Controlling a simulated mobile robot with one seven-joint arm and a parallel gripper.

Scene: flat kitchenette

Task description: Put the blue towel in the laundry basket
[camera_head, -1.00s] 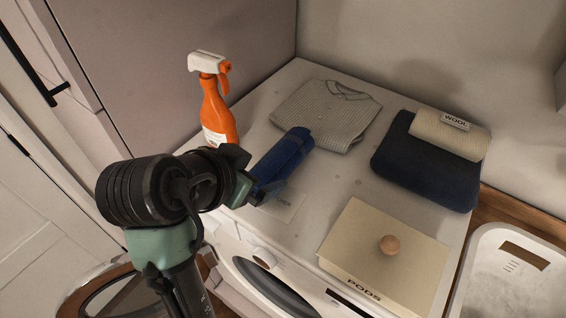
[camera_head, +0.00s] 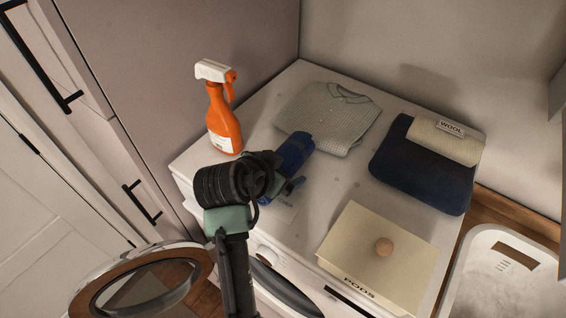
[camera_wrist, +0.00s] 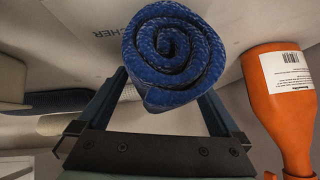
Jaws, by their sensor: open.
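The blue towel (camera_head: 294,152) is rolled up and lies on the white washing machine top. In the wrist view its spiral end (camera_wrist: 172,50) faces the camera, between my gripper's two fingers. My gripper (camera_head: 280,178) is open at the near end of the towel, and its fingers (camera_wrist: 164,90) reach along either side of the roll. I cannot tell whether they touch it. The arm hides part of the towel's near end in the head view. A white basket (camera_head: 466,275) with a handle slot, likely the laundry basket, stands at the lower right, partly out of frame.
An orange spray bottle (camera_head: 222,125) stands close left of the towel. A folded grey shirt (camera_head: 330,115) lies behind it. A dark blue folded cloth (camera_head: 420,175) with a cream WOOL roll (camera_head: 445,140) lies right. A PODS box (camera_head: 375,250) sits at the front right. A round wooden-rimmed object (camera_head: 200,262) is lower left.

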